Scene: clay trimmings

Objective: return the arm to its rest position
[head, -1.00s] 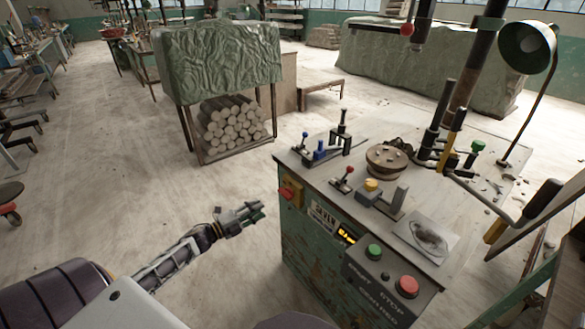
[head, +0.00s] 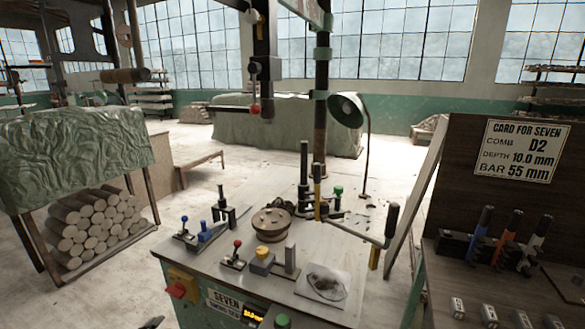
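Only a small grey tip, which looks like the end of my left gripper (head: 153,322), shows at the bottom edge, left of the green machine's front. It is apart from the machine, and whether its fingers are open or shut cannot be seen. The rest of my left arm is below the picture. My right arm and gripper are not in view.
The machine table (head: 215,268) carries a round wooden disc (head: 271,224), levers, a yellow knob (head: 262,253) and a lamp (head: 347,109). A card (head: 520,150) reading D2, 10.0 mm, 55 mm hangs right, above coloured-handled tools. A log rack (head: 95,222) stands left.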

